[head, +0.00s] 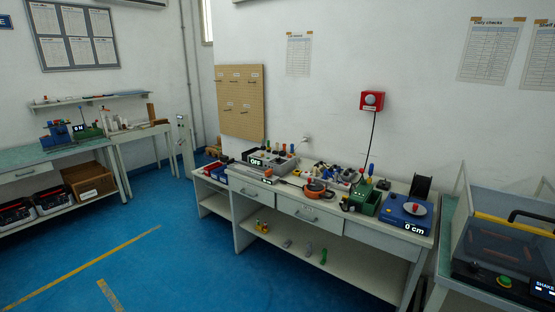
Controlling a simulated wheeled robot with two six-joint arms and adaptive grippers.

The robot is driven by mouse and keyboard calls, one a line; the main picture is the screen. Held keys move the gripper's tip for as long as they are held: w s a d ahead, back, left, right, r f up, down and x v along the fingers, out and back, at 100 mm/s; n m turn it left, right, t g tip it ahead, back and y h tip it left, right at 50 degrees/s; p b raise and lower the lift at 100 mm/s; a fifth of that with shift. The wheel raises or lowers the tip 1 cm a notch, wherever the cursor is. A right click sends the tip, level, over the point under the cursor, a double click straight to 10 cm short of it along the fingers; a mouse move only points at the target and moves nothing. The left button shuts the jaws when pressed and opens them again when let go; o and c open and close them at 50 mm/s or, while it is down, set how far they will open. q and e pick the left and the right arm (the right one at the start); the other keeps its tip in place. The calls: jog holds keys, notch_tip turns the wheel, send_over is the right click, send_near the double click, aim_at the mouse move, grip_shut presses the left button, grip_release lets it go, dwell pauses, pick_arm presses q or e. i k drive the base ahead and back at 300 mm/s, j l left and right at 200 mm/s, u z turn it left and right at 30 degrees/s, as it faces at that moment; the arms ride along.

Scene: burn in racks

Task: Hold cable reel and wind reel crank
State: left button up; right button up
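On the right end of the middle bench stands a blue device (392,212) with a "0 cm" display. A pale disc with a red knob (415,208) sits on top of it; it looks like a reel with a crank, but it is too small to be sure. A black upright piece (421,186) stands behind it. An orange round object (315,190) lies near the bench's front edge, further left; I cannot tell whether it is a cable coil. Neither of my grippers is in view.
The middle bench (345,215) is crowded with small coloured parts, a green box (365,200) and a grey "OFF" unit (262,161). A clear-lidded machine (505,240) stands at the right. Blue floor (170,240) is free in front and left.

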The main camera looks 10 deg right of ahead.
aim_at(311, 186)
jog(key=i+j+z, duration=0.45)
jog(key=i, duration=0.15)
jog(key=i+j+z, duration=0.45)
jog(key=i+j, duration=0.05)
jog(key=i, duration=0.1)
